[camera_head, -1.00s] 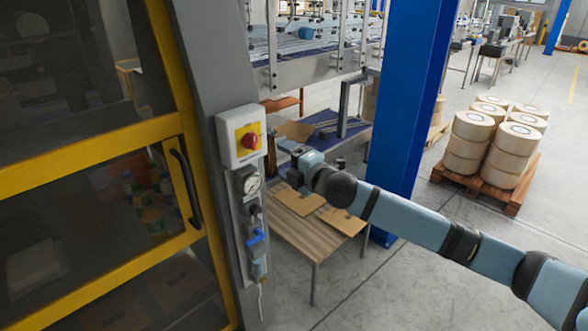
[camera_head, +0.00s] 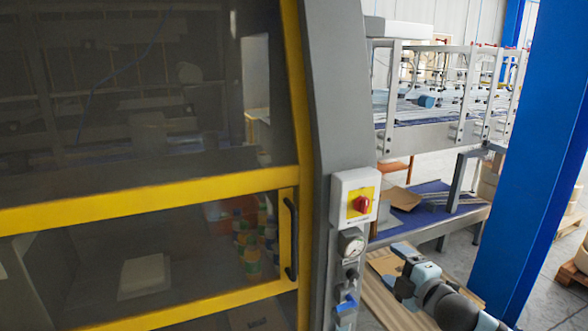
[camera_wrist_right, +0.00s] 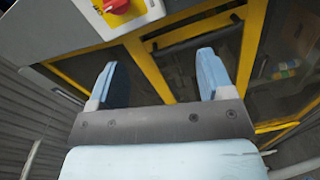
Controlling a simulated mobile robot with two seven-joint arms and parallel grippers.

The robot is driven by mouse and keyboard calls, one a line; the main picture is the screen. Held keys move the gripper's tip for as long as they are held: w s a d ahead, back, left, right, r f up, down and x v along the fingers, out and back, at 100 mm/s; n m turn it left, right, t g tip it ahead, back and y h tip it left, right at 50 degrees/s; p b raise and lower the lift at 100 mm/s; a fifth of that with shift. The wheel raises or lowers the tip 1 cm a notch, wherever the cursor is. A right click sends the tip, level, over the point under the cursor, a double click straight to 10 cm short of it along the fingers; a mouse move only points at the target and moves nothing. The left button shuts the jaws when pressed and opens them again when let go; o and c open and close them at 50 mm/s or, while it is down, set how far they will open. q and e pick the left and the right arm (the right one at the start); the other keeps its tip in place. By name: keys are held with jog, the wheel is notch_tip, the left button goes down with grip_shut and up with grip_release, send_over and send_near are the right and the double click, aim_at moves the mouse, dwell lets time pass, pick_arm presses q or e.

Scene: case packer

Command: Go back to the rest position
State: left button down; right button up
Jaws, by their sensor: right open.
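My right gripper (camera_head: 402,287) is at the lower right of the head view, in front of the wooden table and right of the machine's grey post. In the right wrist view its two light-blue fingers (camera_wrist_right: 157,80) stand wide apart with nothing between them. Beyond the fingers are the yellow door frame and dark door handle, apart from them as far as I can tell. My left gripper is in neither view.
The machine's yellow-framed door (camera_head: 150,205) fills the left, with a dark handle (camera_head: 291,240). A red switch (camera_head: 361,204) and gauge (camera_head: 351,242) sit on the grey post (camera_head: 345,90). A blue column (camera_head: 535,150) stands right. Flat cardboard (camera_head: 385,265) lies on the table.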

jog(key=s+a+f+m+g+h, duration=0.1)
jog(key=s+a+f+m+g, duration=0.1)
jog(key=s+f+m, duration=0.6)
jog(key=s+a+f+m+g+h, duration=0.2)
jog(key=s+f+m, duration=0.7)
jog(key=s+f, duration=1.3)
jog(key=shift+s+a+f+g, duration=0.15)
jog(key=shift+s+a+g, duration=0.5)
jog(key=shift+a, duration=0.2)
